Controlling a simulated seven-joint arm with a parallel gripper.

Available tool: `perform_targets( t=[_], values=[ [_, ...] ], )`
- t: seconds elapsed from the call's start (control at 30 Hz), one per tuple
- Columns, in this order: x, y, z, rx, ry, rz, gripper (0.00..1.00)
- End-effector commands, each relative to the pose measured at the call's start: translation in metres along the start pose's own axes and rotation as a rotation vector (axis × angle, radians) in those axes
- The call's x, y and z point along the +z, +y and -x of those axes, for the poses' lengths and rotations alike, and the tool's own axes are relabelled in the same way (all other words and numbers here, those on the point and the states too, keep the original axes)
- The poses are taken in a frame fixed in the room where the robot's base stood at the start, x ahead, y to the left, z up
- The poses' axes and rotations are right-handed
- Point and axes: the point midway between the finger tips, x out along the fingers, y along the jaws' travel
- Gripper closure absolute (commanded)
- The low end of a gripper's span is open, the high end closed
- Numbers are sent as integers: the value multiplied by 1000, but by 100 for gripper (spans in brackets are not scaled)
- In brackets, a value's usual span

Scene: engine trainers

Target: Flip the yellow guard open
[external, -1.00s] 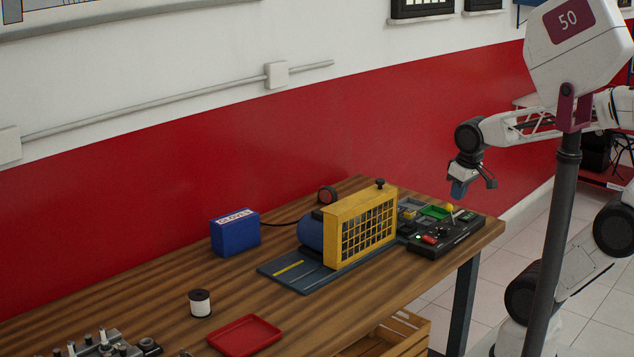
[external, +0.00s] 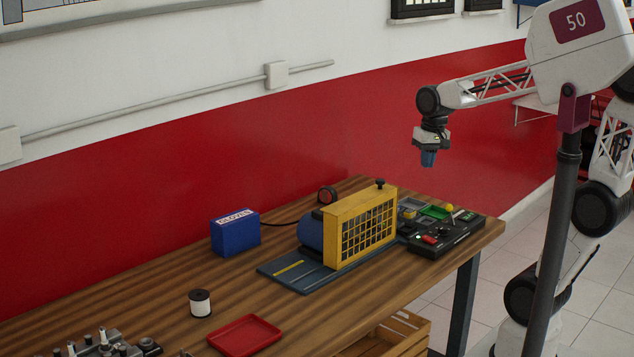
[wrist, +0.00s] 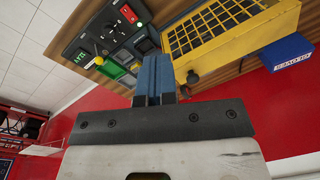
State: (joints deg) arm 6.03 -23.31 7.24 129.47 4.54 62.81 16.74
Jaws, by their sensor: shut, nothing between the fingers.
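The yellow guard (external: 360,228) is a box-like cover with a dark mesh front, standing upright over a blue motor on the workbench. A black knob (external: 380,184) sits on its top edge. In the wrist view the guard (wrist: 222,42) is at the upper right, with its black knob (wrist: 192,77) close to the right of my fingers. My gripper (external: 428,160) hangs pointing down in the air, above and to the right of the guard, apart from it. Its blue fingertips (wrist: 155,78) are together with nothing between them.
A black control panel (external: 447,236) with a red switch and a lever stands right of the guard. A blue gloves box (external: 235,232), a white spool (external: 200,303) and a red tray (external: 244,335) are on the bench to the left. The red wall runs behind.

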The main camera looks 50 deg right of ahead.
Motion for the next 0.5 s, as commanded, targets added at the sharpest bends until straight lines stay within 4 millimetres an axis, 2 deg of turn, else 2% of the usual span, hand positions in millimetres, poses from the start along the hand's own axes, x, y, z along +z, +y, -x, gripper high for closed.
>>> perform_targets(
  t=[0.5],
  values=[
    [-104,-9,10,-10,-127,-291,100]
  ],
)
